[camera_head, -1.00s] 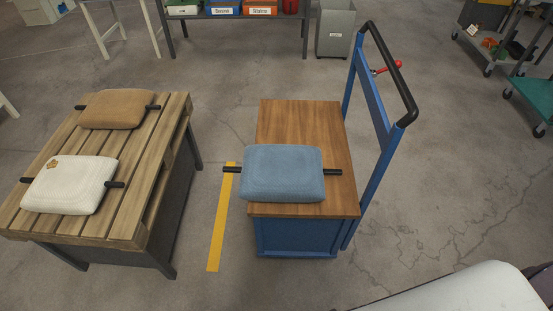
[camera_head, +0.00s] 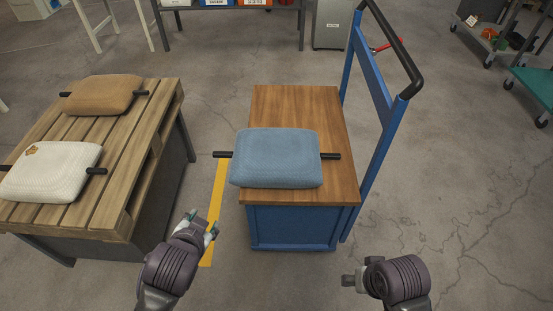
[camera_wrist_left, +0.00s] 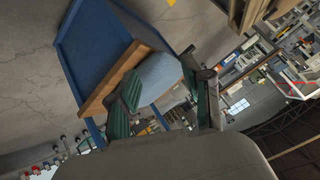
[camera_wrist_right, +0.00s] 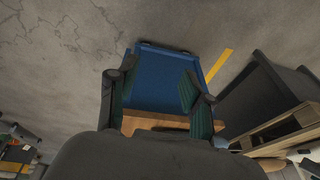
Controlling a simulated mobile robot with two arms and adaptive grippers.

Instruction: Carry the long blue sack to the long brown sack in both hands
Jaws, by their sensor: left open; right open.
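The long blue sack (camera_head: 276,158) lies on the wooden top of a blue trolley, with a black handle out at each side. Its blue side also shows between the fingers in the left wrist view (camera_wrist_left: 160,74). The long brown sack (camera_head: 103,95) lies at the back of a slatted pallet table on the left. My left gripper (camera_head: 203,224) is open and empty, in front of and left of the blue sack. My right gripper (camera_head: 350,281) is open and empty, in front of the trolley at its right. Both are apart from the sack.
A white sack (camera_head: 50,172) lies on the pallet table (camera_head: 110,187) in front of the brown one. The trolley (camera_head: 292,228) has a tall push handle (camera_head: 390,140) on its right. A floor gap with a yellow stripe (camera_head: 218,195) separates table and trolley.

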